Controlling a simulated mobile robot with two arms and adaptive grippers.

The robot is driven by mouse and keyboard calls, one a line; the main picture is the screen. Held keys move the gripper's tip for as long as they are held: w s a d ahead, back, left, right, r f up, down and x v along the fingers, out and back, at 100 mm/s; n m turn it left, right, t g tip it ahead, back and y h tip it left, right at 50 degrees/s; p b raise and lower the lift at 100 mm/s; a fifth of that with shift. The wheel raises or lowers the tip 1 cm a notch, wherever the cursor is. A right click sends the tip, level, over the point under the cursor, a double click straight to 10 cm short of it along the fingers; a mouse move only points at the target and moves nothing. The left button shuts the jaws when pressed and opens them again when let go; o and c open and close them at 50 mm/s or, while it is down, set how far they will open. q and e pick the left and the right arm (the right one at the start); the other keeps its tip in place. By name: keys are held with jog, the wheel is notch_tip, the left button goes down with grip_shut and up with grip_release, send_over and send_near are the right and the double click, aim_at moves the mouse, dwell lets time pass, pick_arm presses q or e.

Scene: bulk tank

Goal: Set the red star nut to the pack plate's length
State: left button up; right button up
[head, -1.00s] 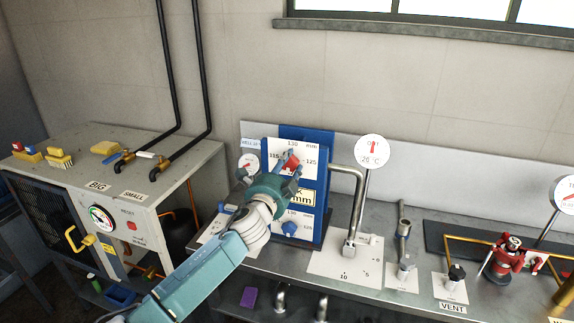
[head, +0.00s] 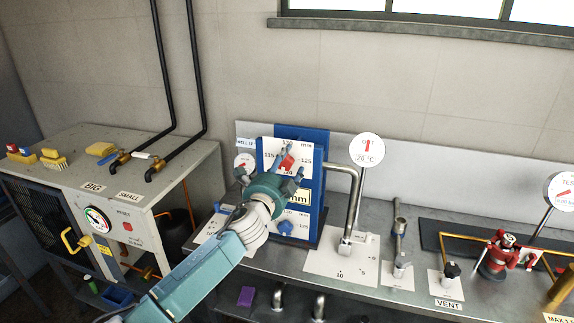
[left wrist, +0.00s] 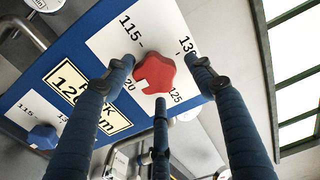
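The red star nut (head: 287,162) sits on the upper white scale of a blue panel (head: 314,195); it shows whole in the left wrist view (left wrist: 155,72), between the marks 115, 120, 125 and 130. The pack plate (left wrist: 88,97) is a cream label below the scale; a finger hides part of its number, and "mm" shows in the head view. My left gripper (head: 277,168) is in front of the nut. Its three fingers are spread around the nut, with gaps visible in the left wrist view. My right gripper is not in view.
A blue knob (head: 286,228) is on the lower scale. A bent metal pipe (head: 355,195) stands close to the panel's right. A red valve (head: 499,252) and a VENT knob (head: 452,271) stand farther right. A grey cabinet (head: 170,178) with gauge and handle is at left.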

pick_arm(q)
jog(key=shift+a, duration=0.2)
jog(key=shift+s+a+f, duration=0.1)
jog(key=shift+s, duration=0.25)
jog(key=v, duration=1.1)
